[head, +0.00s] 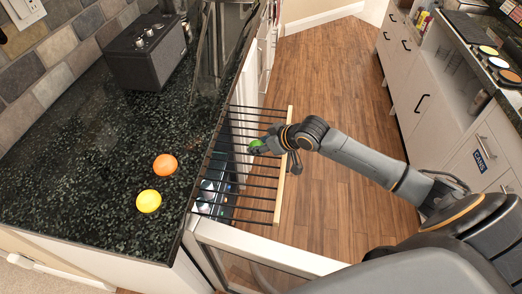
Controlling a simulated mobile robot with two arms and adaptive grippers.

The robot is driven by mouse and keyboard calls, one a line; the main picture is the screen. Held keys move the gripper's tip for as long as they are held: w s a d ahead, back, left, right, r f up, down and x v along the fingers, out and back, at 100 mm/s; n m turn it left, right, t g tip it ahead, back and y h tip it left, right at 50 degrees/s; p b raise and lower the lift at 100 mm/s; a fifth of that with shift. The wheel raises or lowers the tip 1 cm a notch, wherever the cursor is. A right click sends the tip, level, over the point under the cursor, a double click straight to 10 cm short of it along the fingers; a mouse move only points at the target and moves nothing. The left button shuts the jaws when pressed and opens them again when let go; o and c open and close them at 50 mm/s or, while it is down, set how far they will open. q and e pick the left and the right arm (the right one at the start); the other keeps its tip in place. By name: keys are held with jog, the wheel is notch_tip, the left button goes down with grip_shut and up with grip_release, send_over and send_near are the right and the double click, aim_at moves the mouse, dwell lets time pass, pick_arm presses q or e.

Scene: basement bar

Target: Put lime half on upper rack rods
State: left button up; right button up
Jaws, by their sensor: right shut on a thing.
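The upper rack (283,192) is slid out from under the counter, with dark parallel rods and a pale wooden front strip. My right gripper (262,144) is over the rack near its front strip. It is shut on the green lime half (256,143), of which only a small part shows beside the fingers. I cannot tell whether the lime half touches the rods or is just above them. My left gripper is not in view.
An orange half (165,165) and a yellow citrus half (148,201) lie on the dark speckled counter (80,185). A black speaker-like box (145,55) stands farther back. Bottles show below the rods. Wooden floor (335,75) is clear between the counters.

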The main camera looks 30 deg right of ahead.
jog(key=shift+f, duration=1.5)
jog(key=shift+f, duration=0.15)
jog(key=o, duration=1)
jog(key=shift+c, duration=0.2)
jog(key=shift+r, duration=0.2)
jog(key=v, duration=1.2)
jog(key=shift+p, duration=0.35)
